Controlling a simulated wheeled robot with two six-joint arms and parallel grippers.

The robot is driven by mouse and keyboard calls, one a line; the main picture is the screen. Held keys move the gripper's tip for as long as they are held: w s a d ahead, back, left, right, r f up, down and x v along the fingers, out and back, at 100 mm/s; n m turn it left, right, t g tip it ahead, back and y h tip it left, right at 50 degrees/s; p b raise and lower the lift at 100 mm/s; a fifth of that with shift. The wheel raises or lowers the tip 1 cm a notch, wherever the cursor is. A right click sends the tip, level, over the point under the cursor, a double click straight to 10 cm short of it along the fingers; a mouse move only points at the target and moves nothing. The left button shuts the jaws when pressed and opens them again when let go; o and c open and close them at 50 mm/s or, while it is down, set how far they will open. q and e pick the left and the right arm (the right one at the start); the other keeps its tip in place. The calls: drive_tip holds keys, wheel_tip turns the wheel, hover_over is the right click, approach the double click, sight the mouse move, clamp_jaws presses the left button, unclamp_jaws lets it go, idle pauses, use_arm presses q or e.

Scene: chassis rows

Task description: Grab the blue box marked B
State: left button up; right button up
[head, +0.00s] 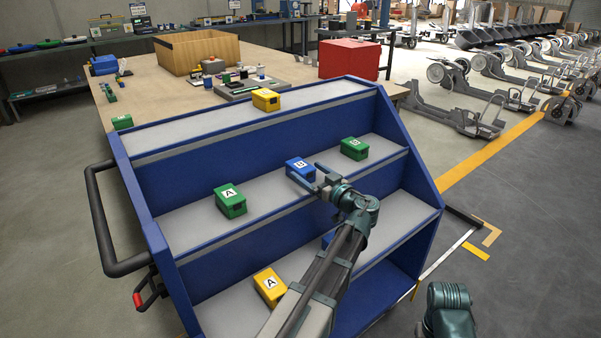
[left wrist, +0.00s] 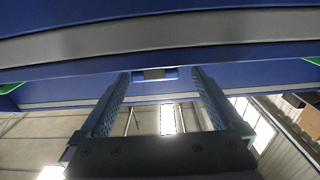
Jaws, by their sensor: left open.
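The blue box marked B (head: 299,164) sits on the middle shelf of the blue stepped rack, its white label facing up. My left gripper (head: 307,176) is open at the box's near side, fingers pointing at it and partly covering it. In the left wrist view, a blue box with a grey patch (left wrist: 154,74) shows between the open fingertips of my left gripper (left wrist: 160,76). Whether the fingers reach past its sides, or touch it, I cannot tell. My right gripper is out of view.
A green box (head: 354,148) stands right of it and a green box marked A (head: 230,200) to the left. A yellow box marked A (head: 269,285) and a partly hidden blue box (head: 327,240) are on the lower shelf. The rack (head: 160,250) has raised side walls.

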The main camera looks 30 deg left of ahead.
sight(292, 160)
use_arm(q)
drive_tip(key=shift+w+a+f, duration=0.15)
drive_tip(key=shift+w+a, duration=0.2)
drive_tip(key=shift+a, duration=0.2)
drive_tip(key=x, duration=0.4)
drive_tip(key=shift+w+f+b, duration=0.1)
drive_tip(key=shift+f+b, duration=0.05)
drive_tip(key=shift+b, duration=0.15)
drive_tip(key=shift+d, duration=0.1)
clamp_jaws()
